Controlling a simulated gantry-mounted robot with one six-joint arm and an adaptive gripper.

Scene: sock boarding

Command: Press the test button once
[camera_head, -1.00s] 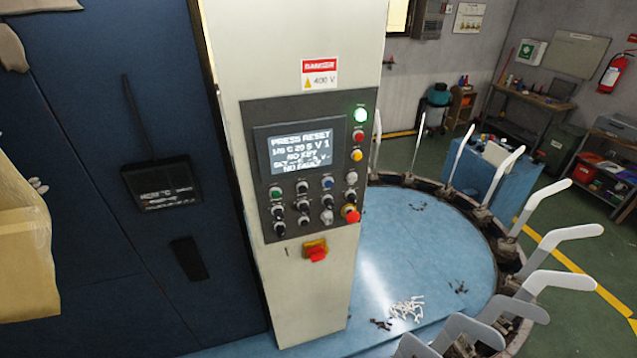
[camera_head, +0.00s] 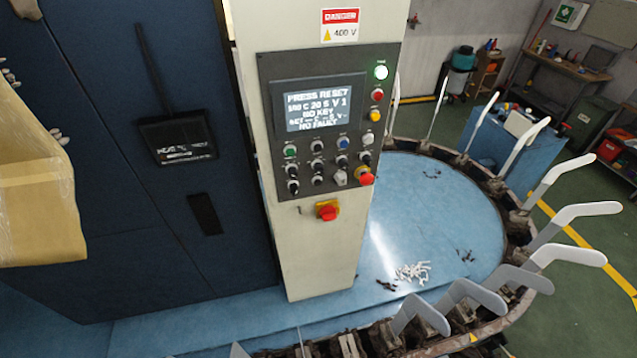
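A dark control panel (camera_head: 267,98) is mounted on a cream column in the middle of the view. Below the screen are a green button (camera_head: 290,151), a blue button (camera_head: 342,143), a white button (camera_head: 340,178) and several black knobs. A red mushroom button (camera_head: 366,179) sits at the lower right. A lit lamp (camera_head: 381,72) is above a red one (camera_head: 377,95) and a yellow one (camera_head: 374,116). The button labels are too small to read. My gripper is not in view.
A red and yellow switch (camera_head: 327,211) sits below the panel. A blue round table (camera_head: 420,210) ringed with upright white foot forms (camera_head: 565,173) stands to the right. A dark blue cabinet (camera_head: 120,240) and a yellowish hanging piece (camera_head: 38,190) are at the left.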

